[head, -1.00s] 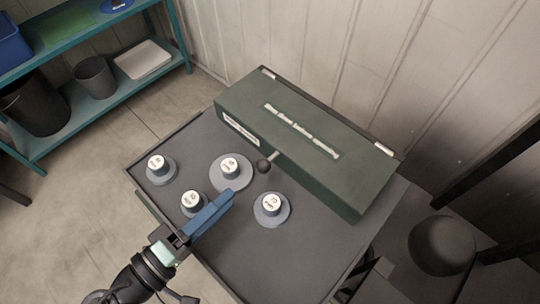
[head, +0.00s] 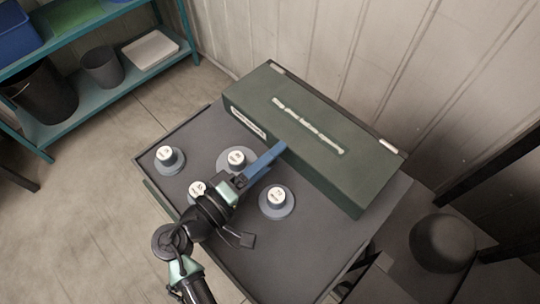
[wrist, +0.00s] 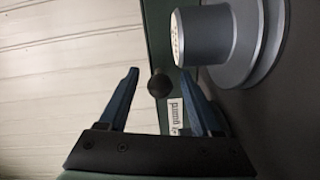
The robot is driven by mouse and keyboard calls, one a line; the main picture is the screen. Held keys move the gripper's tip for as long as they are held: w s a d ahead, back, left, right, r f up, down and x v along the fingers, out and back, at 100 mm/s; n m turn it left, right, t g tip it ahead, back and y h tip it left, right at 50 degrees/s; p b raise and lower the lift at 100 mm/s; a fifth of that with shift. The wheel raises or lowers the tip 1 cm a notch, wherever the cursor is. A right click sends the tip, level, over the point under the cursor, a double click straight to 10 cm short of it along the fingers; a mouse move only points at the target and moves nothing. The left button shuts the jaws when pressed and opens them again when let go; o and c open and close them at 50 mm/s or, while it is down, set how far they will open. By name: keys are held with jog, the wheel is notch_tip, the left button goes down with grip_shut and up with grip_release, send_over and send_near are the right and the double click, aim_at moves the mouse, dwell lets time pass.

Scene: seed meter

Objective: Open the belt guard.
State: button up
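The belt guard (head: 310,140) is a long dark green box with a lid, closed, at the back of the grey table. Two pale hinges show along its rear edge. A dark ball knob (wrist: 159,84) stands out from its front face; in the head view my gripper hides it. My gripper (head: 281,148) has blue fingers that reach the guard's front face. In the wrist view, my gripper (wrist: 160,75) is open, with the ball knob between the fingertips, with gaps on both sides. I cannot tell how deep the knob sits between them.
Several grey round knobs with white labelled tops stand on the table (head: 290,255), among them one right of my gripper (head: 277,200) and one at far left (head: 169,158). A teal shelf (head: 130,85) with bins stands at left. A panelled wall (head: 320,45) rises behind the guard.

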grip_shut()
dwell(1.3)
